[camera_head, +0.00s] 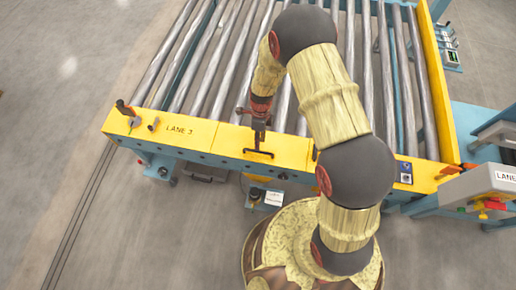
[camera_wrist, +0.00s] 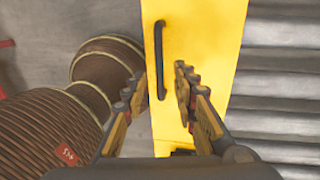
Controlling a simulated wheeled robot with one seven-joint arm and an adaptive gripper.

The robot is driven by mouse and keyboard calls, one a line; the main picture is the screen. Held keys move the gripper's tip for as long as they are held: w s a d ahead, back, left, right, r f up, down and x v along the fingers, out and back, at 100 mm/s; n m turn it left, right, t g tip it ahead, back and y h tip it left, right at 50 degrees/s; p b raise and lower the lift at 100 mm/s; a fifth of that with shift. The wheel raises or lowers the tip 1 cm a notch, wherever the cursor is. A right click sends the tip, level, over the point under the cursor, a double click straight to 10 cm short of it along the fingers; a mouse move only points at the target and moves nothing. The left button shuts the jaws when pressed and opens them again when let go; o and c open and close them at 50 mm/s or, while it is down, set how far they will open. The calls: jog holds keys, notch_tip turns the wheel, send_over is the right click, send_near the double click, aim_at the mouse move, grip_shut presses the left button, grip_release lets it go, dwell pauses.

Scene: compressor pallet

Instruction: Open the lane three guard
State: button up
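The lane three guard (camera_head: 218,138) is a long yellow panel marked "LANE 3" along the front of the roller conveyor. A dark bar handle (camera_head: 258,154) is fixed on it, right of the label. In the wrist view the handle (camera_wrist: 159,60) stands out from the yellow panel (camera_wrist: 205,35). My gripper (camera_head: 259,122) is over the panel by the handle. In the wrist view its fingers (camera_wrist: 159,76) are apart, one on each side of the handle's lower part. Neither finger visibly touches it; the depth gap is hard to judge.
Metal rollers (camera_head: 205,75) lie behind the panel. A dark-tipped lever (camera_head: 124,107) stands at the panel's left end. A lane-marked box (camera_head: 487,187) with coloured knobs is at right. The grey floor (camera_head: 60,70) at left is clear.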

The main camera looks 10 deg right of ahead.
jog(key=f, duration=0.1)
jog(key=f+b, duration=0.1)
jog(key=f, duration=0.1)
jog(key=s+f, duration=0.1)
jog(key=shift+a+f, duration=0.15)
jog(key=shift+f, duration=0.25)
jog(key=shift+c, duration=0.5)
grip_shut()
